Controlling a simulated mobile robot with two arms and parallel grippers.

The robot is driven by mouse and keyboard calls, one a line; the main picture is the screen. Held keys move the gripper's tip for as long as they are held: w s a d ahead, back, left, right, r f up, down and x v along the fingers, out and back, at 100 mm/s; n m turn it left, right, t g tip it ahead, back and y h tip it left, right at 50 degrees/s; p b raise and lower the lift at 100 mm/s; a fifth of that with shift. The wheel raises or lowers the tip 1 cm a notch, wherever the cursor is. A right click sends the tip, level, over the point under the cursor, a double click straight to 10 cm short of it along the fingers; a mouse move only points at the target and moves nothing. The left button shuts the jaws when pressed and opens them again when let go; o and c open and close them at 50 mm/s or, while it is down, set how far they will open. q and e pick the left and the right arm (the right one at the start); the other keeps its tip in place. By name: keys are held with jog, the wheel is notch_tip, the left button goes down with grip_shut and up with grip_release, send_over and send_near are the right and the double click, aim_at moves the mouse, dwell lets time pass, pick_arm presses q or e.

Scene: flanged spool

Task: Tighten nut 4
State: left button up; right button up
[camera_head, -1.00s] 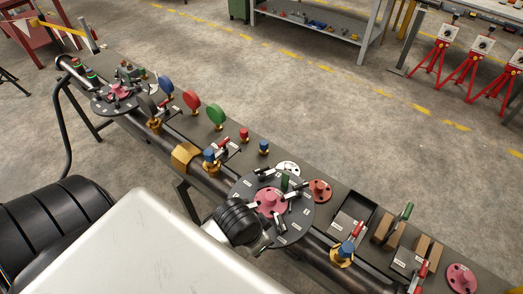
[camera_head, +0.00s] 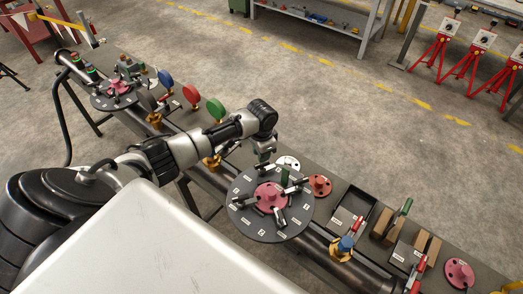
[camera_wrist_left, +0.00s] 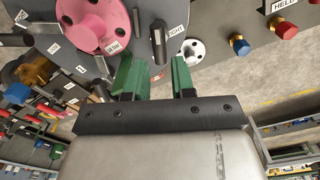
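The round dark flange plate (camera_head: 243,213) carries a pink hub (camera_head: 268,195) with several dark studs and nuts around it. Small white labels on the plate are too small to read, so I cannot tell which nut is number 4. My left gripper (camera_wrist_left: 153,72) has two green fingers, which stand apart and are open. In the left wrist view a dark nut or stud (camera_wrist_left: 158,38) lies just ahead between the fingertips, and the pink hub (camera_wrist_left: 98,22) is up and left. In the head view my left arm reaches over to the plate's far side. My right gripper is out of view.
A white disc (camera_wrist_left: 190,50) lies close to the right finger. A red-brown flanged piece (camera_head: 319,185), an open dark tray (camera_head: 350,208) and a blue-topped valve (camera_head: 345,245) sit right of the plate.

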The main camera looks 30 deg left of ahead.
aim_at(262, 164)
pick_arm(q)
notch_tip(262, 164, down, 7)
jog(key=shift+f+b, duration=0.15)
jog(key=shift+b, duration=0.3)
jog(key=m+b, duration=1)
jog(key=m, duration=0.3)
jog(key=shift+f, duration=0.15)
jog(key=shift+r+m+p, duration=0.3)
jog(key=shift+r+m, duration=0.1)
jog(key=shift+m, duration=0.3)
jog(key=m, duration=0.2)
jog(key=shift+m, duration=0.4)
jog(key=m, duration=0.4)
jog(key=shift+m, duration=0.4)
jog(key=n+p, duration=0.1)
jog(key=r+n+p, duration=0.1)
jog(key=p, duration=0.1)
jog(key=shift+n, duration=0.3)
notch_tip(262, 164, up, 6)
jog(key=p, duration=0.6)
